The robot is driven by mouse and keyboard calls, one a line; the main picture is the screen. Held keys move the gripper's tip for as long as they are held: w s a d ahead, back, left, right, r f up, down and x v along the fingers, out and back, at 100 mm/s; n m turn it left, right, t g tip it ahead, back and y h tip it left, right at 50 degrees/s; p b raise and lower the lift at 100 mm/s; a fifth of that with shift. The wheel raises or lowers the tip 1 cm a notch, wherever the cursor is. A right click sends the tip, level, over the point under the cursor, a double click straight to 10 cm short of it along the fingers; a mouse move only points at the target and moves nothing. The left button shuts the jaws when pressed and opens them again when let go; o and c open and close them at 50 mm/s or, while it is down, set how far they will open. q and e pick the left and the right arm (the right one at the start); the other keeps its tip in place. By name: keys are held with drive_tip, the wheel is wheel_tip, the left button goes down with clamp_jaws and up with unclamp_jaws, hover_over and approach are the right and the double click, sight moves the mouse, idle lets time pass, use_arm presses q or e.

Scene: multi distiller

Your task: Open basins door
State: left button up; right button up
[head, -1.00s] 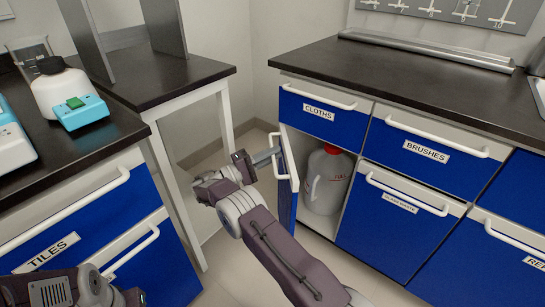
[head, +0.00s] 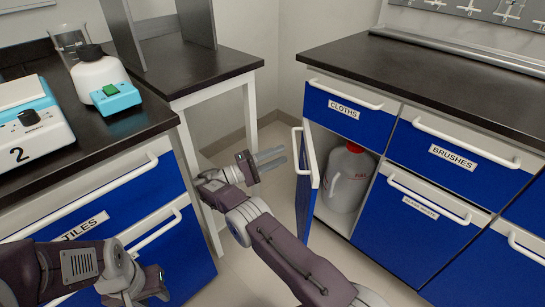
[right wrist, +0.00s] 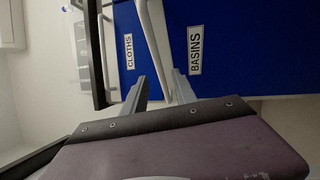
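The basins door (head: 306,190) is the blue door under the CLOTHS drawer. In the head view it stands swung open to the left, seen nearly edge-on, with its white handle (head: 297,150) on the outer side. My right gripper (head: 284,157) is open, its two fingers apart and pointing at the handle, with a small gap between them and the door. In the right wrist view the blue door with the BASINS label (right wrist: 194,48) lies ahead of the fingers. My left gripper (head: 150,285) is low at the left; its fingers are not clear.
A grey jug (head: 347,180) with a red cap stands inside the open cupboard. The CLOTHS drawer (head: 345,108) and BRUSHES drawer (head: 455,158) are shut. At the left are the TILES drawer unit (head: 85,230) and a white-framed table (head: 190,70). Floor shows between the units.

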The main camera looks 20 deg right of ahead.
drive_tip(key=a+b, duration=0.2)
drive_tip(key=shift+s+a+f, duration=0.1)
drive_tip(key=shift+a+f, duration=0.2)
drive_tip(key=shift+a, duration=0.05)
